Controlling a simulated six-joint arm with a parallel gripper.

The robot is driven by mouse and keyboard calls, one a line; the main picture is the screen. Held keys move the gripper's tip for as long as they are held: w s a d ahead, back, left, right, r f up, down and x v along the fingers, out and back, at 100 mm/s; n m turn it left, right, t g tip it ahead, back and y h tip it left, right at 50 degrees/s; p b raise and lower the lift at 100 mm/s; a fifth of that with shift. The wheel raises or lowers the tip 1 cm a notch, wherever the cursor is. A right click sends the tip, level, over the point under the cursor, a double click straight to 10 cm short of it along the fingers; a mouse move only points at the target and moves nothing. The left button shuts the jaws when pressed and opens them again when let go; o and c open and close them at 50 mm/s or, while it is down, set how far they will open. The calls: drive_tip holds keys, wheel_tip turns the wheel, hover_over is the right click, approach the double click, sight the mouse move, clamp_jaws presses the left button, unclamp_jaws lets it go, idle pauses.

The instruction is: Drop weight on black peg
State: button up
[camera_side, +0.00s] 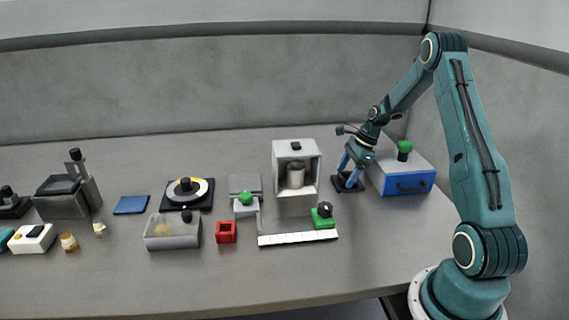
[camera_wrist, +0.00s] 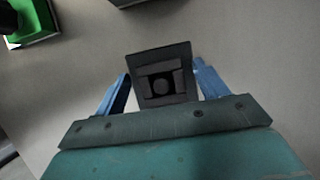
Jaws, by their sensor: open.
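My gripper (camera_side: 350,172) points down at the right of the table, between the open-fronted cabinet and the blue-fronted box. Its two blue fingers (camera_wrist: 161,68) are spread on either side of a dark square block (camera_wrist: 162,90) with a raised rim and a small round part in its middle. This block also shows low between the fingers in the side view (camera_side: 347,186). I cannot tell if the round part is the weight.
The grey cabinet (camera_side: 281,160) holds a grey cylinder (camera_side: 296,179). The blue-fronted box (camera_side: 401,184) with a green knob stands close right. A green block (camera_side: 322,222), white strip (camera_side: 297,239), red cube (camera_side: 226,234) and clear bin (camera_side: 172,239) lie leftward. The front table strip is clear.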

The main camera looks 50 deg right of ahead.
drive_tip(key=shift+r, duration=0.15)
drive_tip(key=v, duration=1.2)
drive_tip(key=shift+a, duration=0.1)
idle(0.3)
drive_tip(key=s+a+r+n+h, duration=0.1)
drive_tip(key=a+r+n, duration=0.6)
drive_tip(key=a, duration=0.4)
drive_tip(key=s+a+r+n+h, duration=0.1)
drive_tip(key=a+r+n, duration=0.5)
drive_tip(key=a, duration=0.6)
drive_tip(key=s+a+n+t, duration=0.1)
drive_tip(key=s+a+n, duration=0.4)
drive_tip(key=s+n, duration=0.2)
drive_tip(key=s+a+n+t+h, duration=0.1)
drive_tip(key=s+a+n, duration=0.5)
drive_tip(key=s+n, duration=0.1)
drive_tip(key=shift+s, duration=0.7)
drive_tip(key=shift+r, duration=0.1)
